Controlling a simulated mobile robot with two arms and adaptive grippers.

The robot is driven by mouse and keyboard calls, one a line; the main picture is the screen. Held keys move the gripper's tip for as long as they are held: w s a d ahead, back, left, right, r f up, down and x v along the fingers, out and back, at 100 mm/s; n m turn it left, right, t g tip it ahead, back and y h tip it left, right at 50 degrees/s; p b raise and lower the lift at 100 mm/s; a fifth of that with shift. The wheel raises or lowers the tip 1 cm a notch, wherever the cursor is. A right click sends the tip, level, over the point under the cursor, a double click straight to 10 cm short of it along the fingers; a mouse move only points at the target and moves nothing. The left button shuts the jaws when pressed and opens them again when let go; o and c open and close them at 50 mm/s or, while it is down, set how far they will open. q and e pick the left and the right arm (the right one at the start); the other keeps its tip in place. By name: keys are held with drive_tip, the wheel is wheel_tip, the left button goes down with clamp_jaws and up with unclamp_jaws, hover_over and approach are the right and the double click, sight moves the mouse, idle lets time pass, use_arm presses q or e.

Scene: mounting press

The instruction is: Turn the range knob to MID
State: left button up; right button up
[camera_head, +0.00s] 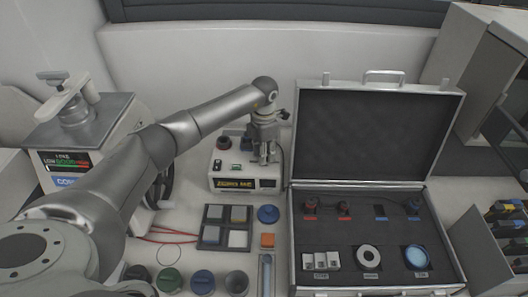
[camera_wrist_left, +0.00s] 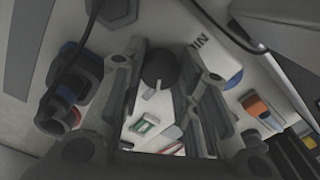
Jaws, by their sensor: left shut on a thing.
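The meter box (camera_head: 217,180), a pale instrument with a lit yellow display reading roughly "ZERO ME", stands at the back of the table. My left gripper (camera_head: 264,157) reaches down over its right part. In the left wrist view, a dark round knob (camera_wrist_left: 160,68) with a white pointer mark sits between the two fingers of my left gripper (camera_wrist_left: 165,95), which is shut on it. I take this to be the range knob. In the head view the gripper hides it. Its scale marks are too hidden to read. My right gripper is not in view.
An open case (camera_head: 375,200) with dark foam stands right of the box. The press (camera_head: 85,130) stands left. A cable runs close beside my left gripper.

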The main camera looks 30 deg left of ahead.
use_arm(q)
drive_tip(key=n+b, duration=0.1)
drive_tip(key=n, duration=0.1)
drive_tip(key=shift+n, duration=0.4)
drive_tip(key=n, duration=0.2)
drive_tip(key=shift+n+b, duration=0.4)
drive_tip(key=n, duration=0.3)
drive_tip(key=shift+n+b, duration=0.35)
drive_tip(key=shift+n, duration=1.05)
drive_tip(key=o, duration=1)
